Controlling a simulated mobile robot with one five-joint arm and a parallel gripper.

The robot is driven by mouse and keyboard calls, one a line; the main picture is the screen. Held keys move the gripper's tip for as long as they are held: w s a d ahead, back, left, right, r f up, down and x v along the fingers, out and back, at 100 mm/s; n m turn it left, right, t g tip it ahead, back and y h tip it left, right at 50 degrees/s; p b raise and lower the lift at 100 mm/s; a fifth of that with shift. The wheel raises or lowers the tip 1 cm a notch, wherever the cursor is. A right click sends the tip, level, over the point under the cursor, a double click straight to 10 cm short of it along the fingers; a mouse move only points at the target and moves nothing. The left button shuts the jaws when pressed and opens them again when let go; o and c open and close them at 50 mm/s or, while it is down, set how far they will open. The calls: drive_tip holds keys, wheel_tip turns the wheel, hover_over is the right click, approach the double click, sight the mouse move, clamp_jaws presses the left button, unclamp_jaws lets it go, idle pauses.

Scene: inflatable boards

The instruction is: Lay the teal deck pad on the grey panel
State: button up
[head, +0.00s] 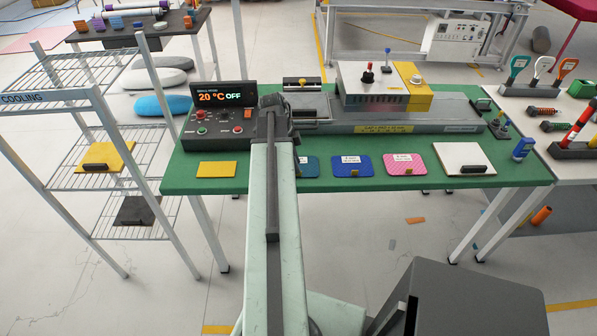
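The teal deck pad (308,167) lies flat near the front edge of the green table. My arm crosses in front of it and hides its left part. A dark grey panel (135,210) lies on the lower shelf of the wire rack at left. A pale, whitish panel (462,157) with a black handle block lies at the table's right front; I cannot tell which panel the task means. My arm reaches forward over the table, its dark wrist end in front of the control box. My gripper's fingers are hidden behind the arm.
The green table (200,185) also holds a yellow piece (216,169), a blue pad (352,166), a pink pad (405,164), a control box (223,122) and a press-like machine (380,88). The cooling rack's middle shelf holds a yellow panel (106,157). A white tool table (575,165) stands at right.

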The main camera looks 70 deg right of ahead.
drive_tip(key=b+x, duration=0.2)
drive_tip(key=x, duration=0.1)
drive_tip(key=shift+f, duration=0.35)
drive_tip(key=shift+r, duration=0.2)
drive_tip(key=shift+c, duration=0.3)
clamp_jaws()
